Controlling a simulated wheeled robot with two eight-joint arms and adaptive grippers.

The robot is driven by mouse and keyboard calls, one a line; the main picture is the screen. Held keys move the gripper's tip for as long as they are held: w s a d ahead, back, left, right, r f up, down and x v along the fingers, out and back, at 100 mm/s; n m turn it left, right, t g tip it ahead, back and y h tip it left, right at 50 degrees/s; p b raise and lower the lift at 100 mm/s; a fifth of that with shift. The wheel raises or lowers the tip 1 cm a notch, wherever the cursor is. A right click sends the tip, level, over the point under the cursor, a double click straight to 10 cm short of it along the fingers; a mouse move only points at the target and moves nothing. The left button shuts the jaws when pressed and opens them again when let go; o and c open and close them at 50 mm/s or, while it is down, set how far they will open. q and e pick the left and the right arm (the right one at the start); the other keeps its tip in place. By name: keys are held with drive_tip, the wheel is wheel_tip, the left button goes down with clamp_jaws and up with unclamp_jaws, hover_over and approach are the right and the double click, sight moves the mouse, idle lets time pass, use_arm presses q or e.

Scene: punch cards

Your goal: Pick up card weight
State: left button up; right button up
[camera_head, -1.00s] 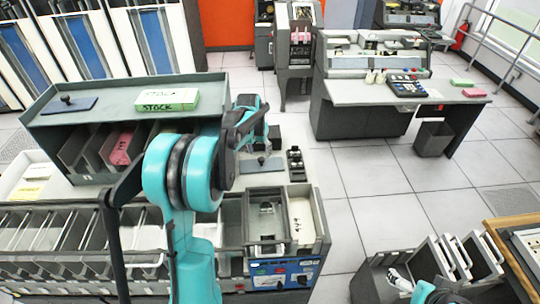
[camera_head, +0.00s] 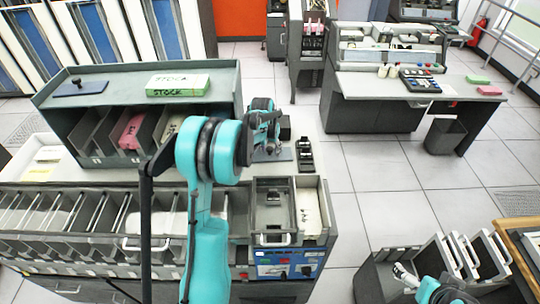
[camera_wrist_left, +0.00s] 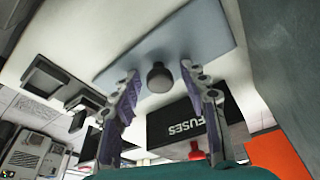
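A card weight, a flat grey-blue plate (camera_wrist_left: 200,45) with a dark round knob (camera_wrist_left: 158,78), lies on the pale worktop beyond my left arm. In the head view the plate (camera_head: 283,155) is partly hidden by my left gripper (camera_head: 267,146). In the left wrist view my left gripper (camera_wrist_left: 160,84) is open, with its fingers apart on either side of the knob. I see no contact with the knob. A similar dark blue plate with a knob (camera_head: 80,88) lies on top of the grey shelf unit. My right gripper (camera_head: 403,273) is at the lower right, small and unclear.
The grey shelf unit (camera_head: 140,79) stands left of the gripper and carries a green-and-white STOCK box (camera_head: 177,84). A black FUSES box (camera_wrist_left: 190,122) is near the weight. A small black device (camera_head: 305,155) sits right of the plate. Card bins (camera_head: 60,225) line the front.

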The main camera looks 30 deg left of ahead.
use_arm(q)
clamp_jaws()
drive_tip(key=shift+r, duration=0.1)
